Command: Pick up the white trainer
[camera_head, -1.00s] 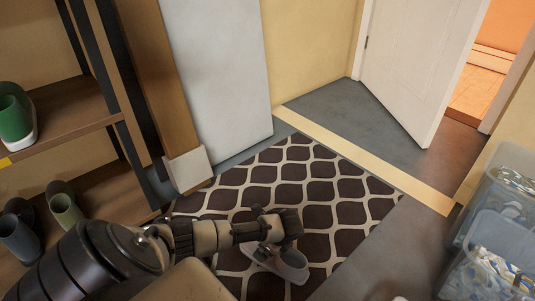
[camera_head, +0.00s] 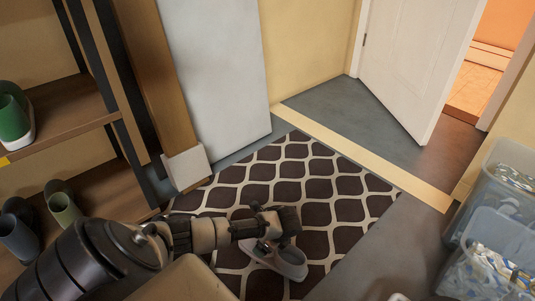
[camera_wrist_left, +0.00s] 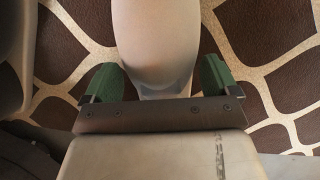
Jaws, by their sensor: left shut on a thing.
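The white trainer (camera_head: 287,263) looks pale grey and sits low over the patterned rug, partly hidden by my left gripper (camera_head: 283,222). In the left wrist view the pale rounded trainer (camera_wrist_left: 156,40) lies between the green fingers of my left gripper (camera_wrist_left: 157,82). The gripper is shut on it. The part of the trainer under the gripper body is hidden. I cannot tell whether the trainer touches the rug. My right gripper is not in view.
The rug (camera_head: 345,187) has clear room towards the open door (camera_head: 412,65). A shoe rack (camera_head: 75,115) with green shoes (camera_head: 14,118) and dark boots stands at the left. Clear plastic bins (camera_head: 485,225) stand at the right. A white panel (camera_head: 215,75) leans on the wall.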

